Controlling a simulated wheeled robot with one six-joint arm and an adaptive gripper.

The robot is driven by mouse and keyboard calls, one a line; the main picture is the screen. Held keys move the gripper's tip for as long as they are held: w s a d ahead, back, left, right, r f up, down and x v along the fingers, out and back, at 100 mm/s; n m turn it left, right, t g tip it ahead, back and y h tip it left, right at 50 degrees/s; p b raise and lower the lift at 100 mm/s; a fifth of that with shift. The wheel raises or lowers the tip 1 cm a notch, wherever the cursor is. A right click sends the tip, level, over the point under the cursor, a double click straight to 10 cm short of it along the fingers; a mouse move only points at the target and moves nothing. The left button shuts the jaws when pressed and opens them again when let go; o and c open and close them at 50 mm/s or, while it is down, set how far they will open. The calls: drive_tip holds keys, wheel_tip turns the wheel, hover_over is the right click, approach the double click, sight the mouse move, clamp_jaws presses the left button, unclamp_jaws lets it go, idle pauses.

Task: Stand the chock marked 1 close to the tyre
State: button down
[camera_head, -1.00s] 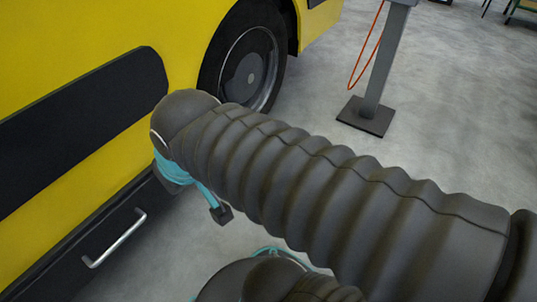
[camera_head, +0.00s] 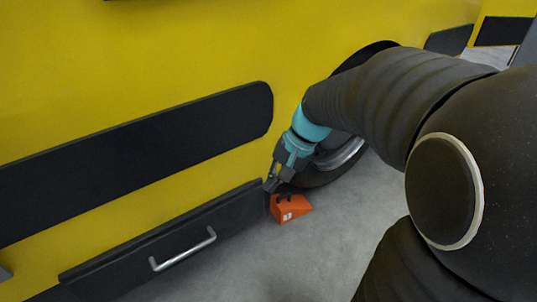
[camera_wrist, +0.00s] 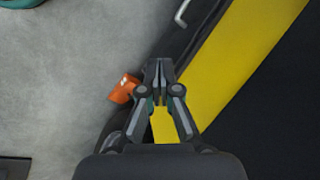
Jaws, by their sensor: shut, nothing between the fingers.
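An orange wedge-shaped chock (camera_head: 292,210) with a white mark sits on the floor by the yellow vehicle's lower edge; the mark is too small to read. The tyre (camera_head: 325,181) is just behind it to the right, partly hidden by my arm. I cannot tell whether they touch. My gripper (camera_head: 271,186) is shut and empty, pointing down beside the chock's upper left, near the vehicle's side. In the wrist view, the shut fingers (camera_wrist: 158,66) are in the middle and the chock (camera_wrist: 124,89) is left of them, partly hidden.
The yellow vehicle side (camera_head: 130,90) stands close to my gripper. A dark lower panel with a metal handle (camera_head: 183,249) is left of the chock. Bare grey floor (camera_head: 320,250) lies in front and to the right.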

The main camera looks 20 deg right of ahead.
drive_tip(key=w+d+f+m+t+y, duration=0.1)
drive_tip(key=w+d+f+m+y, duration=0.4)
drive_tip(key=w+f, duration=0.4)
drive_tip(key=w+d+f+m+t+y, duration=0.25)
drive_tip(key=w+d+f+m, duration=0.25)
drive_tip(key=w+d+f, duration=0.35)
drive_tip(key=w+d+f+m+t, duration=0.15)
drive_tip(key=d+f+m, duration=0.25)
drive_tip(key=f, duration=0.4)
drive_tip(key=w+d+f+m+t, duration=0.1)
drive_tip(key=d+f+m+t, duration=0.25)
drive_tip(key=f, duration=0.45)
drive_tip(key=m+t+h, duration=0.2)
drive_tip(key=m+t, duration=0.3)
drive_tip(key=m, duration=0.1)
approach(296, 206)
drive_tip(key=s+r, duration=0.1)
drive_tip(key=s+d+r, duration=0.1)
drive_tip(key=s+r, duration=0.1)
drive_tip(key=shift+s+d, duration=0.1)
drive_tip(key=shift+d, duration=0.3)
drive_tip(key=shift+f, duration=0.1)
drive_tip(key=shift+w+a, duration=0.2)
drive_tip(key=shift+w, duration=0.1)
drive_tip(key=x, duration=1.3)
